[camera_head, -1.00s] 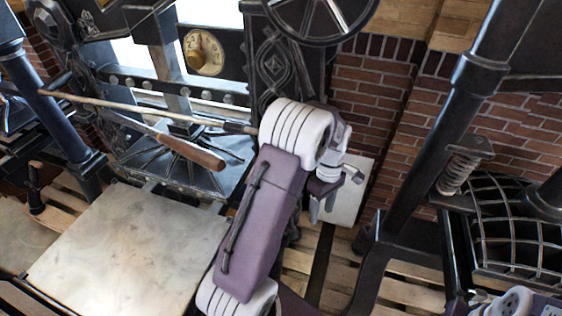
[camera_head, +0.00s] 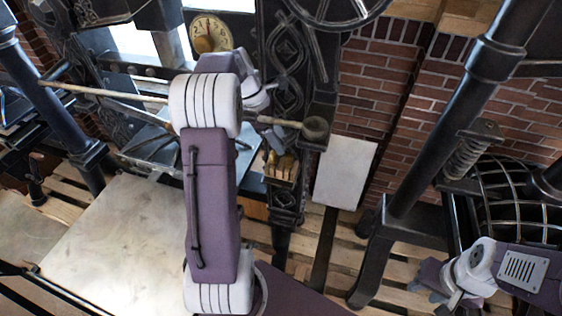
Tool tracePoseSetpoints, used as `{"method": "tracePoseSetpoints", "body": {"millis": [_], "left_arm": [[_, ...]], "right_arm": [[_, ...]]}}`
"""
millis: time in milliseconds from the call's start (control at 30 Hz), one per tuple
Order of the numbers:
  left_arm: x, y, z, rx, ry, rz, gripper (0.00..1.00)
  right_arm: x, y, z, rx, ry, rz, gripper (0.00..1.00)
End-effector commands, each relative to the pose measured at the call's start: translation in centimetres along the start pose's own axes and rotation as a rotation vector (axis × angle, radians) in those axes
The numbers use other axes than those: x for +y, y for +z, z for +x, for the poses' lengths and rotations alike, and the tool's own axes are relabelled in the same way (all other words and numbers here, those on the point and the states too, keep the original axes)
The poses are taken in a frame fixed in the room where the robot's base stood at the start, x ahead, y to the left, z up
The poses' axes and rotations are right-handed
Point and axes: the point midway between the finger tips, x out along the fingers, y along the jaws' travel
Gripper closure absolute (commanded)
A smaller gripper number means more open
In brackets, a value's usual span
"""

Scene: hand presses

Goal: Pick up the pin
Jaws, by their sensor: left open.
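I cannot pick out the pin with certainty. A small wooden holder (camera_head: 283,174) with a few short, brass-coloured pieces upright in it sits at the front of the press, just right of my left forearm. My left gripper (camera_head: 264,94) is open, above and behind that holder and close to the press frame. It is partly hidden behind my arm's white joint, and nothing shows in it. My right gripper (camera_head: 432,292) is low at the right, far from the press bed. Its fingers are small and their gap is unclear.
A dial (camera_head: 210,32), a wheel and ornate posts stand behind. A pale plate (camera_head: 110,240) lies at left. Pallet slats and a black stand are at right.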

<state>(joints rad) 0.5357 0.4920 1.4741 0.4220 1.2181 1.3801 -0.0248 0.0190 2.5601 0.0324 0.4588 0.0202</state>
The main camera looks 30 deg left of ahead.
Motion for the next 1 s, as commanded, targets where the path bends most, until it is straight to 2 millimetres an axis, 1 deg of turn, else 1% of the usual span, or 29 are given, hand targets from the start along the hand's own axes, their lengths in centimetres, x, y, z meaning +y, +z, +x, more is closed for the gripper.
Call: {"method": "tracePoseSetpoints", "body": {"millis": [33,200,333,400,533,600,633,733,900,967,1000], "left_arm": [[-0.1,0.1,0.6,0.000,-0.007,0.000,0.46],[-0.1,0.1,3.1,0.001,-0.006,0.001,0.46],[-0.1,0.0,3.6,0.001,-0.004,0.002,0.46],[-0.1,0.1,4.1,0.001,-0.007,0.001,0.46],[-0.2,0.1,6.4,0.002,-0.011,-0.001,0.46],[-0.1,0.0,7.7,0.002,-0.008,0.003,0.46],[-0.1,0.0,8.0,0.002,-0.007,0.002,0.46],[-0.1,-0.1,8.7,0.002,-0.004,0.001,0.46],[-0.1,-0.2,8.8,0.002,-0.003,0.002,0.46],[-0.1,-0.2,8.8,0.002,-0.003,0.002,0.62],[-0.1,-0.2,8.8,0.002,-0.003,0.002,0.73]], "right_arm": [[0.0,-0.1,-0.5,0.000,0.000,0.000,0.64],[0.0,-0.1,-1.2,0.000,0.000,0.000,0.64],[0.0,-0.1,-1.2,0.000,0.000,0.000,0.64],[0.0,-0.2,-1.8,0.000,0.000,0.000,0.64],[-0.1,-0.3,-3.3,0.000,0.000,0.000,0.64],[-0.1,-0.3,-3.3,0.000,0.000,0.000,0.64],[-0.1,-0.4,-3.4,0.000,0.000,0.000,0.64],[-0.1,-0.4,-3.4,0.000,0.000,0.000,0.64],[-0.1,-0.3,-3.3,0.000,0.000,0.000,0.64],[-0.1,-0.3,-3.3,0.000,0.000,0.000,0.64],[-0.1,-0.3,-3.3,0.000,0.000,0.000,0.64]]}}
